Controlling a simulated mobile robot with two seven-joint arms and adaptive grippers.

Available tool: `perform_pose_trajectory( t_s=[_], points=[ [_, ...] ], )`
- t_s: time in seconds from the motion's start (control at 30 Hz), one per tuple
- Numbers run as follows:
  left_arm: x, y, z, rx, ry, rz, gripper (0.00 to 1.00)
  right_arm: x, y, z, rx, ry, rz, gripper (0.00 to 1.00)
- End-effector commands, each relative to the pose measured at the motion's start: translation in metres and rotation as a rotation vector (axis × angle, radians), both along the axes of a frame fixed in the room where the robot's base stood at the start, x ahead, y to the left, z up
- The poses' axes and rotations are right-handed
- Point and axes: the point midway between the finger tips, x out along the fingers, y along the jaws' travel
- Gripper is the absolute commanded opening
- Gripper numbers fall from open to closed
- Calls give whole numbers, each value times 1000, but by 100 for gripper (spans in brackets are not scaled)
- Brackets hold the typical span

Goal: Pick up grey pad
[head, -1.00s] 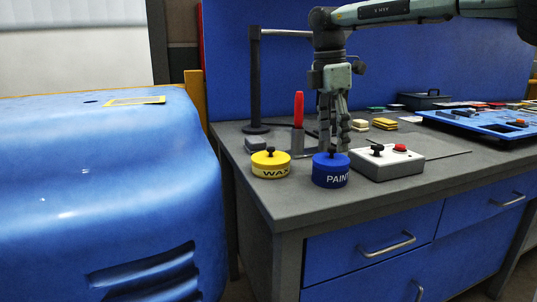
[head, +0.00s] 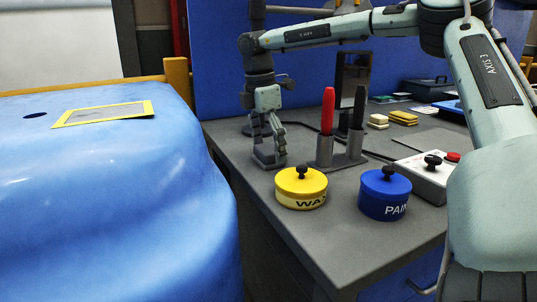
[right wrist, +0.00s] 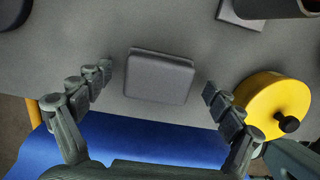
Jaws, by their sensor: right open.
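The grey pad (right wrist: 160,77) is a small block lying flat on the grey table in the right wrist view. In the head view it is mostly hidden behind my right gripper (head: 270,160), which hangs down over it near the table's left edge. In the right wrist view my right gripper (right wrist: 158,88) is open, with one finger on each side of the pad and gaps between. The fingers do not appear to touch it. My left gripper is not in view.
A yellow wax tin (head: 301,188) stands close to the right gripper. A blue paint tin (head: 384,193), a holder with red and black markers (head: 342,150) and a switch box (head: 425,177) are further right. A blue curved panel (head: 110,200) rises left of the table.

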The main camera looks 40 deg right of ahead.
Motion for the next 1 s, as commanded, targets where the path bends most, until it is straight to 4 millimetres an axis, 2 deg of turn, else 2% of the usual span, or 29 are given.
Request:
perform_pose_trajectory(
  t_s=[0.23, 0.67, 0.93, 0.97, 1.0],
  points=[
    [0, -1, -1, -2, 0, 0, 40, 0, 0, -2, -1, -1, 0, 93],
    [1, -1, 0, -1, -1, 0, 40, 0, 0, -2, -1, 0, 0, 40],
    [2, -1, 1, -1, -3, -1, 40, 0, 0, -2, -1, 0, 0, 37],
    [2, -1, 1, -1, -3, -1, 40, 0, 0, -2, -1, 0, 0, 32],
    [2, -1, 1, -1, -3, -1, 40, 0, 0, -1, -1, 0, 0, 31]
  ],
)
